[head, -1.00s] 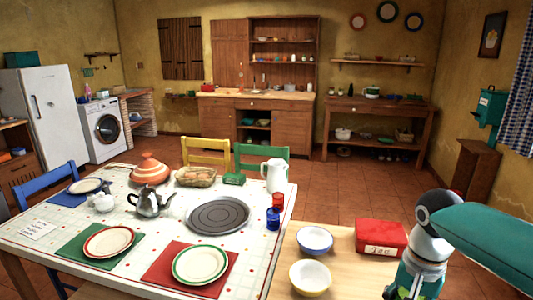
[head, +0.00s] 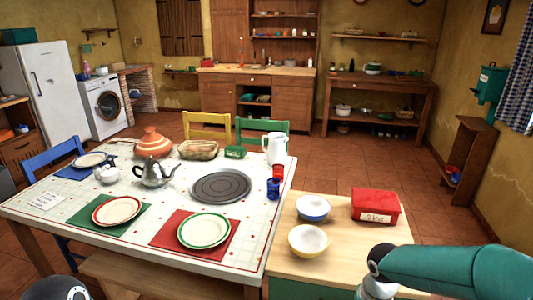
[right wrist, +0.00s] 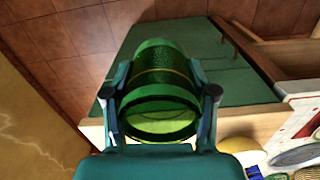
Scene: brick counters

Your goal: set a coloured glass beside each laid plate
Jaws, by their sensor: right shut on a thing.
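My right gripper (right wrist: 160,105) is shut on a green glass (right wrist: 165,65), seen in the right wrist view in front of a green cabinet side. In the head view my right arm comes in at lower right, with its gripper and the glass hidden. My left gripper is not in view. A red glass (head: 278,171) and a blue glass (head: 273,188) stand together at the table's right edge. A red-rimmed plate (head: 117,211) lies on a green mat, a green-rimmed plate (head: 204,230) on a red mat, and a blue-rimmed plate (head: 90,159) on a blue mat.
A wooden-topped counter (head: 345,243) adjoins the table, with a blue bowl (head: 312,207), a yellow bowl (head: 308,241) and a red box (head: 376,205). A white jug (head: 274,149), round dark tray (head: 221,186), metal teapot (head: 155,173) and tagine (head: 153,144) stand on the table.

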